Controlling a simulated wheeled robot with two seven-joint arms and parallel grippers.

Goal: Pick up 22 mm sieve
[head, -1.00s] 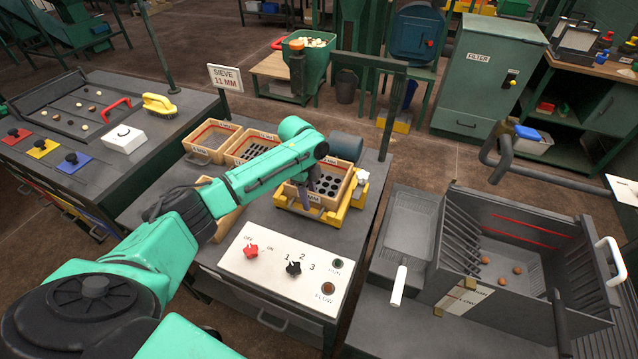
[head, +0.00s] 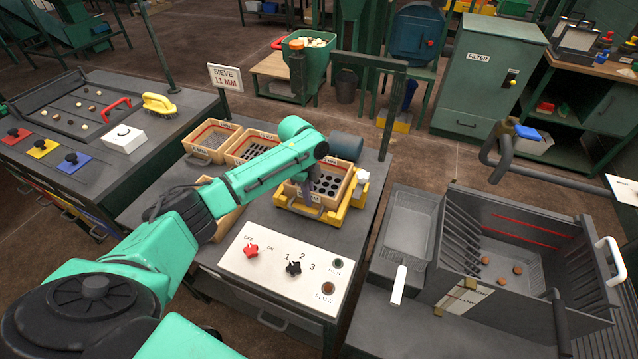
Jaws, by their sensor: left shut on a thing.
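The sieve with the largest holes (head: 335,186), a light wooden frame around a dark perforated plate, sits in the yellow cradle (head: 333,216) on the grey bench. The label on its front is too small and partly covered to read surely. My left gripper (head: 306,192) reaches over its left side, pointing down, and is shut on the sieve's near-left part. My forearm hides the exact contact and some of the sieve's left side. My right gripper is not in view.
Two other wooden-framed sieves (head: 211,141) (head: 252,146) stand to the left on the bench. A sign (head: 226,78) reads SIEVE 11 MM. A panel with knobs (head: 286,268) lies in front; a post and crossbar (head: 390,110) rise behind at the right.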

